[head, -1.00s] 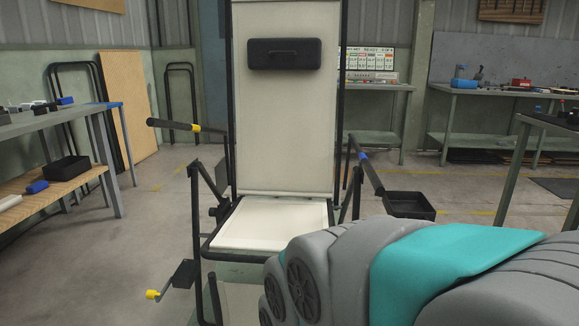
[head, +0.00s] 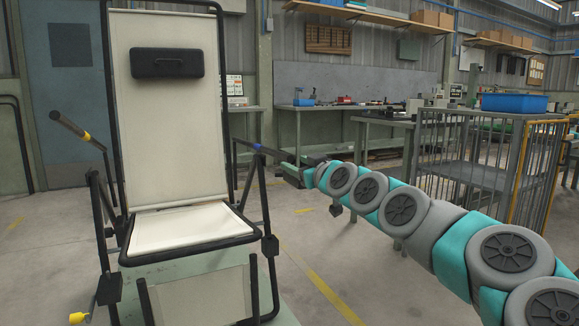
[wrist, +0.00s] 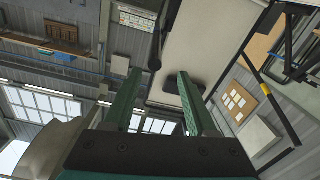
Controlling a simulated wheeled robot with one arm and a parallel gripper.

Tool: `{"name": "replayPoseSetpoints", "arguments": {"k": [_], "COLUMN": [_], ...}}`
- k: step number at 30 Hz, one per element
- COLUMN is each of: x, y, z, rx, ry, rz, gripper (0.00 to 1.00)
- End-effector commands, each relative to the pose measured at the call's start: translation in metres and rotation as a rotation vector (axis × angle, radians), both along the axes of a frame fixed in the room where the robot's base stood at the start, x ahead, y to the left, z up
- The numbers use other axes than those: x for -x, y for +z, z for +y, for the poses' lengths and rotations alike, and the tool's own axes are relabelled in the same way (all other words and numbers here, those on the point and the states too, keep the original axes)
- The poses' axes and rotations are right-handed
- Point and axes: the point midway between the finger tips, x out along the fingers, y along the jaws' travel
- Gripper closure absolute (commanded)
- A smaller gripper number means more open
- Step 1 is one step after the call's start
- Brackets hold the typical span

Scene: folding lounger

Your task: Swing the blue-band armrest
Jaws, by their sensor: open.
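The folding lounger (head: 170,110) stands at left in the head view, its cream back upright. Its blue-band armrest (head: 275,153) is on the right side, with a blue band near the frame and a dark grip reaching right. My gripper (head: 287,171) is open beside that grip; the view does not show whether they touch. In the wrist view my green fingers (wrist: 158,74) are apart, with nothing clearly held. A dark bar (wrist: 157,38) shows beyond them; I cannot tell if it is the armrest. The yellow-band armrest (head: 71,126) angles up at left.
A black cushion (head: 167,62) is on the lounger back. A yellow-knobbed lever (head: 78,318) sticks out low at left. A barred cart (head: 470,150) with a blue bin (head: 514,103) stands right. Workbenches line the back wall. Floor between lounger and cart is mostly clear.

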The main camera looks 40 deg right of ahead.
Motion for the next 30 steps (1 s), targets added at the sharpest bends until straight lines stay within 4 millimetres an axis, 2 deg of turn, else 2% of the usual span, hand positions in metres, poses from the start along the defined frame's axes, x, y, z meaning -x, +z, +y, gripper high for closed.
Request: {"name": "replayPoseSetpoints", "arguments": {"k": [5, 21, 30], "x": [-0.004, -0.064, -0.075], "y": [0.001, 0.001, 0.0], "z": [-0.009, -0.021, -0.024], "rx": [0.002, 0.002, 0.003], "ry": [-0.014, -0.01, -0.012], "rz": [-0.01, -0.008, -0.007], "gripper": [0.43, 0.43, 0.43]}}
